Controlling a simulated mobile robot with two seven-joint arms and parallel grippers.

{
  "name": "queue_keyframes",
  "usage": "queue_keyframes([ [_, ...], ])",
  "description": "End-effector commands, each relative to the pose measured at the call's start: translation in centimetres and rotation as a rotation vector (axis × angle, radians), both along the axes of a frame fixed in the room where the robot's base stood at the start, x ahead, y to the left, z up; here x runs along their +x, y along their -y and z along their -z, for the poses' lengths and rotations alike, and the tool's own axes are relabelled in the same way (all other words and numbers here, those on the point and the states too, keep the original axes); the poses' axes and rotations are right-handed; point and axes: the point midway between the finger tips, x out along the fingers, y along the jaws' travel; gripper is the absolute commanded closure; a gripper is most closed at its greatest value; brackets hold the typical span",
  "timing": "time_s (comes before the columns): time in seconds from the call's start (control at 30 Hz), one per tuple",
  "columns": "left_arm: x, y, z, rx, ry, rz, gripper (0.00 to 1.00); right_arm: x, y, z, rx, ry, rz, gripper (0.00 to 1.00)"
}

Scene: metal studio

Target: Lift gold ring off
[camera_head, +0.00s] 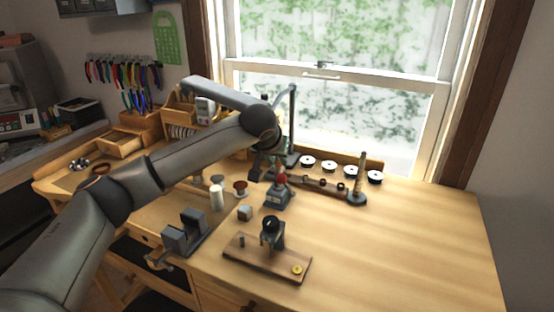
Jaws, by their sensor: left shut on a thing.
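My left gripper (268,171) hangs at the end of my left arm over the back middle of the bench. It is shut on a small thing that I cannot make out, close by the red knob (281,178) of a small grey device. A small gold round piece, perhaps the gold ring (297,270), lies on the front right of a wooden board (262,262). A dark clamp-like stand (272,234) rises from that board. A tapered post (362,175) stands upright at the right of a low rack with small dark rings. My right gripper is out of view.
A grey vise (184,232) sits at the bench's front left. A small metal block (245,212) and a white cylinder (217,198) stand near the middle. Several round tins (342,171) line the back by the window. The right side of the bench (425,240) is clear.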

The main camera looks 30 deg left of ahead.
Motion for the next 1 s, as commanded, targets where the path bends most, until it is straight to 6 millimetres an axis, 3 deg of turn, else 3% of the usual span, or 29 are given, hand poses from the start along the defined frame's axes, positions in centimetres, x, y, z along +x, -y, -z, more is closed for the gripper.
queue_keyframes([
  [0.5, 0.0, 0.0, -2.3, 0.000, 0.002, -0.001, 1.00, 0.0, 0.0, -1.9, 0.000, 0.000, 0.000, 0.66],
  [1.0, 0.0, 0.0, -2.7, 0.000, 0.000, 0.000, 1.00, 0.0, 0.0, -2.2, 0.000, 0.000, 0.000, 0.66],
])
